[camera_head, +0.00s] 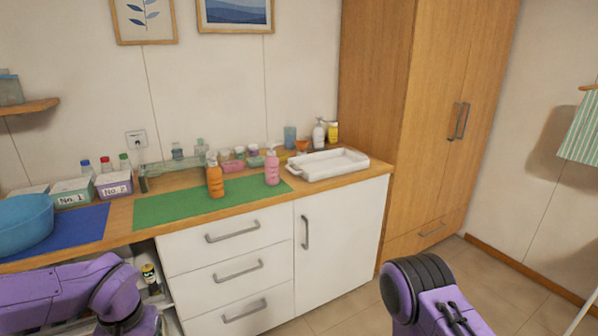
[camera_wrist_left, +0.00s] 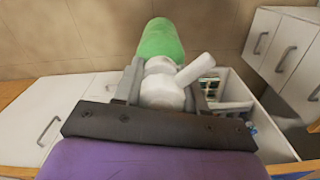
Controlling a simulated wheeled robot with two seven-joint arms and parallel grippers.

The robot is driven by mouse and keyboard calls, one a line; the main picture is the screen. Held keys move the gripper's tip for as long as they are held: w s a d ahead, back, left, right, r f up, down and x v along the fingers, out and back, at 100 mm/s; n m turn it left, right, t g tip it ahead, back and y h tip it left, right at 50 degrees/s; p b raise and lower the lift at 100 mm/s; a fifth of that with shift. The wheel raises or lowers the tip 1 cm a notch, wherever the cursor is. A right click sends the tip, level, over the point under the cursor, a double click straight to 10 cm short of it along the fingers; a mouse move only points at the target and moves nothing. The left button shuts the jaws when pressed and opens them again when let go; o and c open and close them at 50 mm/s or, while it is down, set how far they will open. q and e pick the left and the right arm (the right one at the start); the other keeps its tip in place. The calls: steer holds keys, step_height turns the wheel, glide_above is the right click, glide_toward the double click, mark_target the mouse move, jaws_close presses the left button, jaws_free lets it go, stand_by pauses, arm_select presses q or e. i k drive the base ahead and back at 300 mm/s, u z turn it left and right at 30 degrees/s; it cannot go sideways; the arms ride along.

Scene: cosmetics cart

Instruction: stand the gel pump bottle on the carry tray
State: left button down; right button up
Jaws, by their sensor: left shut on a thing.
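A green bottle with a white pump top, which looks like the gel pump bottle (camera_wrist_left: 160,40), shows in the left wrist view. My left gripper (camera_wrist_left: 163,97) is shut on it around the white pump and neck, and the green body points away from the gripper. The carry tray (camera_head: 328,175) is white, with low walls and an empty floor, at the right end of the counter. In the head view my left arm is at the lower left; its gripper and the held bottle are out of frame. My right arm shows at the bottom right, without its gripper.
An orange pump bottle (camera_head: 215,180) and a pink pump bottle (camera_head: 272,170) stand on the green mat (camera_head: 165,208). A white pump bottle (camera_head: 319,135) and a yellow bottle (camera_head: 333,132) stand behind the tray. A tall wooden cabinet (camera_head: 385,90) borders the counter's right end.

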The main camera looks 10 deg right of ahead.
mark_target(315, 169)
steer(key=z, duration=0.6)
steer(key=i, duration=0.55)
steer(key=z, duration=0.65)
steer(key=i, duration=0.75)
steer(key=u, duration=0.35)
